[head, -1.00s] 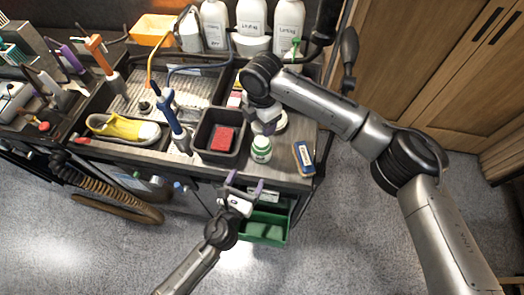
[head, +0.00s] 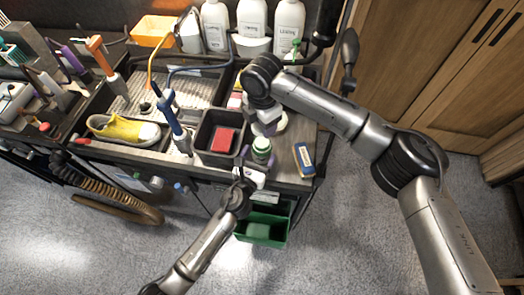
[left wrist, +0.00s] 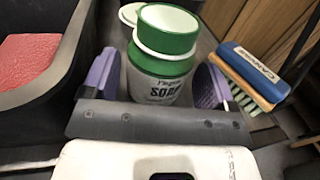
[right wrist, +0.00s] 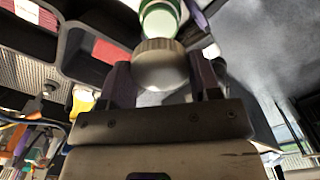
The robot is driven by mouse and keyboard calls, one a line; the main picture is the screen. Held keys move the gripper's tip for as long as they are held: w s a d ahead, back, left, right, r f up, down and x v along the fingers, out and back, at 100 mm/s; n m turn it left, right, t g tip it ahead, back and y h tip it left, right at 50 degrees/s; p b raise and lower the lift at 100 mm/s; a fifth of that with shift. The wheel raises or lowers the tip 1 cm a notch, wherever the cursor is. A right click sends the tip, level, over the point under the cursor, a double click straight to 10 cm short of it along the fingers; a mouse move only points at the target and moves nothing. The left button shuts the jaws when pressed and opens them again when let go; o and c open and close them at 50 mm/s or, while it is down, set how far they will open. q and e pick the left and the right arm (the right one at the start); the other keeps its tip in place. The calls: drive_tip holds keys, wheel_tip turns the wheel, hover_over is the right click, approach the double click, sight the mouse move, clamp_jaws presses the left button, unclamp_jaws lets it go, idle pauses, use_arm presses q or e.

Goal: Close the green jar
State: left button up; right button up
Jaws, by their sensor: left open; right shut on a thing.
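The green jar (head: 262,149), white with green bands and a SOAP label, stands upright near the front edge of the bench. In the left wrist view the jar (left wrist: 160,80) is between the purple fingers of my left gripper (left wrist: 155,88), which is open around it; contact is unclear. My right gripper (head: 264,126) is just behind and above the jar in the head view. In the right wrist view it is shut on a pale, ridged round lid (right wrist: 160,66), with the jar's green rim (right wrist: 160,14) beyond. The lid is mostly hidden in the head view.
A black bin with a red sponge (head: 222,139) is left of the jar. A blue brush (head: 303,157) lies to its right. White bottles (head: 252,20) stand at the back, and a yellow sneaker (head: 124,129) lies at left. A green drawer bin (head: 262,230) is below the front edge.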

use_arm(q)
drive_tip(key=shift+x, duration=1.25)
drive_tip(key=c, duration=1)
use_arm(e)
drive_tip(key=shift+f, duration=2.5)
